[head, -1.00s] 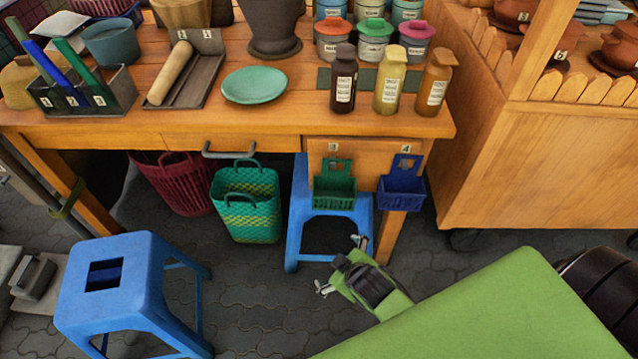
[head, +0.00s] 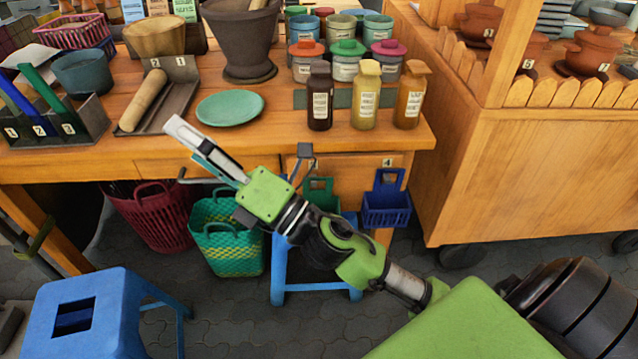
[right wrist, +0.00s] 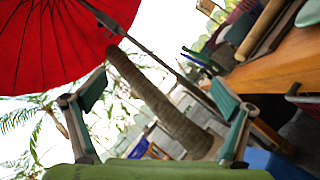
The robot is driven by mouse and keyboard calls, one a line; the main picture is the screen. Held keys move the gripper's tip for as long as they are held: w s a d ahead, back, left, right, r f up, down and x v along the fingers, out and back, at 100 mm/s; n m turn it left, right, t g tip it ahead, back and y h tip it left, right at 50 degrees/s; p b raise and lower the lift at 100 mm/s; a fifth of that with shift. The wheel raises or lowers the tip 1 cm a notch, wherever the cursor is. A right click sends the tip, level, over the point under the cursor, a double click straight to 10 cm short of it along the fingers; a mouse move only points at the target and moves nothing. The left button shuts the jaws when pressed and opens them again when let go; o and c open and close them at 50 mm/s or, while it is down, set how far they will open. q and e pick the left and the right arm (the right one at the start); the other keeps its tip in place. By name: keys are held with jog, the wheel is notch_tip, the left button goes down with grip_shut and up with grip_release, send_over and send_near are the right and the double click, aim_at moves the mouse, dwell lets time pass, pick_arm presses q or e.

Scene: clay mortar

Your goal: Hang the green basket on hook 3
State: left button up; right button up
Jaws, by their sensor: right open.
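A small green basket (head: 320,190) is at the table's front under label 3, partly hidden behind my right arm in the head view. I cannot tell whether it hangs on a hook. A larger green-and-yellow woven basket (head: 228,240) with handles is below the table, left of the arm. My right gripper (head: 190,143) is raised before the table's front edge, above and left of the small basket, pointing up-left. In the right wrist view its fingers (right wrist: 158,90) are spread with nothing between them. My left gripper is out of view.
A blue basket (head: 386,205) is at label 4, a blue stool (head: 282,268) stands behind my arm, and another stool (head: 110,310) is front left. A red basket (head: 155,220) is under the table. A plate (head: 230,107) and bottles (head: 366,95) sit on top.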

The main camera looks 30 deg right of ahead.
jog(key=s+a+n+g+y, duration=0.8)
jog(key=a+n+g, duration=0.3)
jog(key=n, duration=0.8)
notch_tip(320, 180, down, 12)
jog(key=s+d+n+g+h, duration=0.25)
jog(key=n+g+h, duration=0.5)
jog(key=n, duration=0.55)
jog(key=w+d+f+n+t+h+b, duration=0.1)
jog(key=w+d+f+n+h, duration=0.1)
jog(key=d+f+h, duration=0.3)
jog(key=w+d+f+n+t+h, duration=0.1)
jog(key=w+d+f+h, duration=0.1)
jog(key=d, duration=0.5)
jog(key=w+d+r+n+t+h, duration=0.1)
jog(key=d+h, duration=0.6)
jog(key=d, duration=1)
jog(key=shift+w+d+r+h, duration=0.3)
jog(key=shift+w+r, duration=0.4)
jog(key=shift+w, duration=0.3)
jog(key=shift+a+f, duration=0.1)
